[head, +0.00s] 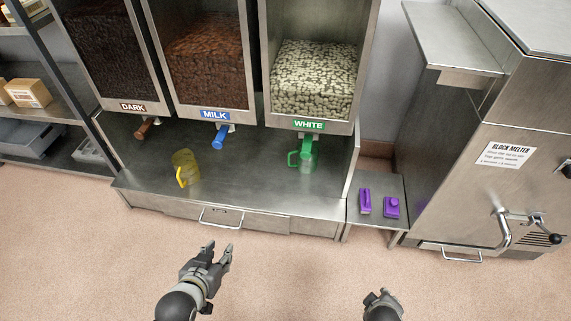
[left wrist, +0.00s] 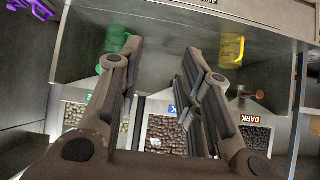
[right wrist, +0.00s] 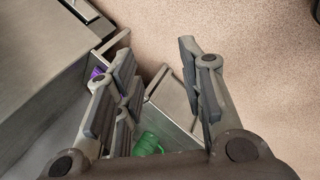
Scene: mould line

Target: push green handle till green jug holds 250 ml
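The green jug (head: 294,159) stands on the steel shelf under the WHITE dispenser (head: 310,90), right below the green handle (head: 309,142). The jug and handle overlap in the head view, and the jug's fill level cannot be read. The green jug also shows in the left wrist view (left wrist: 117,42) and the right wrist view (right wrist: 147,144). My left gripper (head: 224,254) is open and empty, in front of the shelf and apart from it. My right gripper (head: 383,295) is low at the front right; its fingers stand apart and empty in the right wrist view (right wrist: 155,48).
A yellow jug (head: 186,167) stands left on the shelf, near the blue handle (head: 220,136) and brown handle (head: 146,128). Purple items (head: 391,207) lie on a side ledge by the block melter (head: 505,185). The drawer pull (head: 221,218) sticks out. The floor in front is clear.

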